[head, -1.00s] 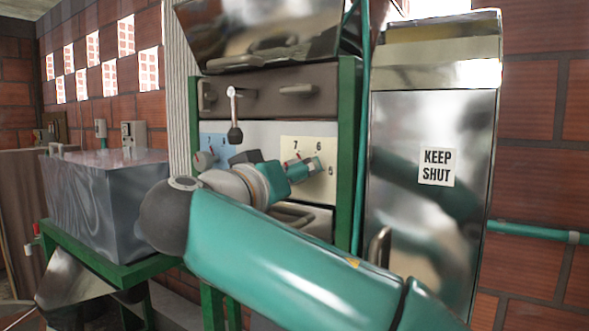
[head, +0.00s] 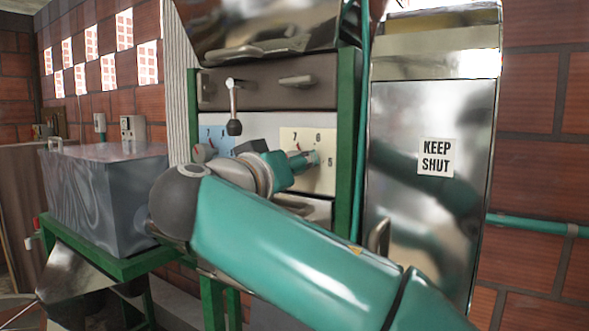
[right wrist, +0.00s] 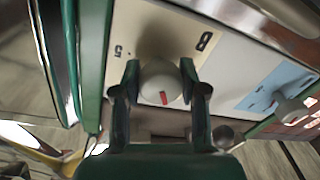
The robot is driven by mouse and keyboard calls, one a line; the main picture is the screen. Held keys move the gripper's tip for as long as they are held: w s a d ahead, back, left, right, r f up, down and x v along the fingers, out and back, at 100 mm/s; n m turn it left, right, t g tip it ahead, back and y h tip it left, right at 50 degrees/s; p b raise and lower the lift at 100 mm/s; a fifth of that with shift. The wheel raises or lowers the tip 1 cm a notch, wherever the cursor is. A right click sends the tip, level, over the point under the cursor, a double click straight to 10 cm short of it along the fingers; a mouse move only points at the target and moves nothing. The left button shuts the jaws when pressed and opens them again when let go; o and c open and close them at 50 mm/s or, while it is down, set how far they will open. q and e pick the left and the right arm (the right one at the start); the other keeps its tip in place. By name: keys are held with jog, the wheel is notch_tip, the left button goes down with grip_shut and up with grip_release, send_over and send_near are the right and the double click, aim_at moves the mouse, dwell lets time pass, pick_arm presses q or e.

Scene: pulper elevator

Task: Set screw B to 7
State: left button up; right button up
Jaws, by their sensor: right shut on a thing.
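Screw B is a pale round knob (right wrist: 160,82) with a red mark on its face, on a cream plate (head: 328,176) with 7, 6 and 5 along its upper and right side. In the right wrist view the plate shows B and 5, and the red mark points down and slightly right. The 6 and 7 are not visible there. My right gripper (right wrist: 160,75) is shut on the knob, one finger on each side. In the head view my right gripper (head: 305,160) covers most of the knob. My left gripper is not in view.
A blue plate (head: 216,139) with another knob (head: 204,152) lies left of the cream plate. A lever with a dark ball (head: 234,127) hangs above. Green posts (head: 346,140) frame the panel. A metal "KEEP SHUT" door (head: 432,220) stands right, and a grey tank (head: 108,200) left.

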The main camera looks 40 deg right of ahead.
jog(key=o, duration=1.2)
jog(key=shift+w, duration=0.1)
jog(key=shift+c, duration=0.2)
jog(key=v, duration=1.2)
jog(key=shift+f, duration=0.15)
